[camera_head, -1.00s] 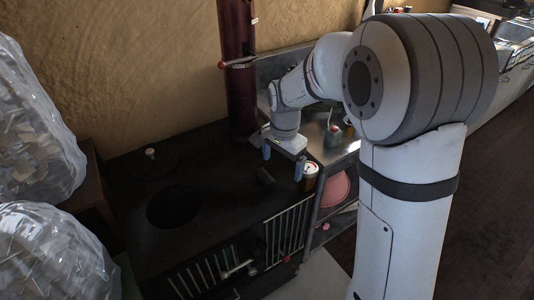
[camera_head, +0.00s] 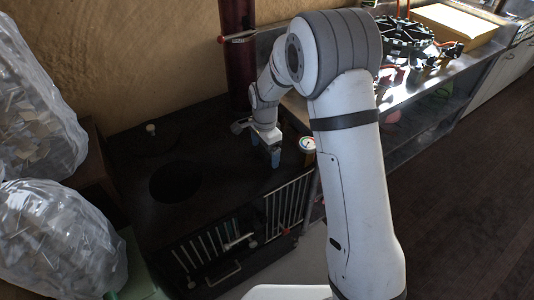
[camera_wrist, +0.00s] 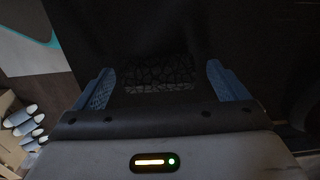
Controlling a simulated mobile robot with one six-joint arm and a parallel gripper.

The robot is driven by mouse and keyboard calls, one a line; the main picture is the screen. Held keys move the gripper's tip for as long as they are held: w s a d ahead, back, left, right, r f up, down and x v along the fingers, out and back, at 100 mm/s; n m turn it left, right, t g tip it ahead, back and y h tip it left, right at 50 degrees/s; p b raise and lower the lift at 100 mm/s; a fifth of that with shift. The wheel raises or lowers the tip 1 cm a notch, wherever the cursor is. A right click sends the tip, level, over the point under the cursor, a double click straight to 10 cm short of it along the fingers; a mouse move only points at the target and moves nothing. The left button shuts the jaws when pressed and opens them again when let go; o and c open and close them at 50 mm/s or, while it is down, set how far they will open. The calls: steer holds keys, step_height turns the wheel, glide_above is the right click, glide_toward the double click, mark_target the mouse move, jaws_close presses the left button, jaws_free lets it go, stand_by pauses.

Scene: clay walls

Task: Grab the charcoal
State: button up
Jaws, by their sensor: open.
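The charcoal (camera_wrist: 157,72) is a dark block with a cracked surface. In the wrist view it lies between the two blue fingers of my gripper (camera_wrist: 162,88), with dark gaps on both sides. My gripper is open and points down over the black stove top (camera_head: 205,145). In the head view my gripper (camera_head: 265,150) is near the stove's right part, and I cannot make out the charcoal there. I cannot tell how far the fingertips are above the stove top.
The stove top has a round dark opening (camera_head: 175,182) and a small pale knob (camera_head: 151,128). Clear bags (camera_head: 50,235) stand at left.

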steer(key=shift+f, duration=0.1)
steer(key=shift+c, duration=0.4)
steer(key=c, duration=1)
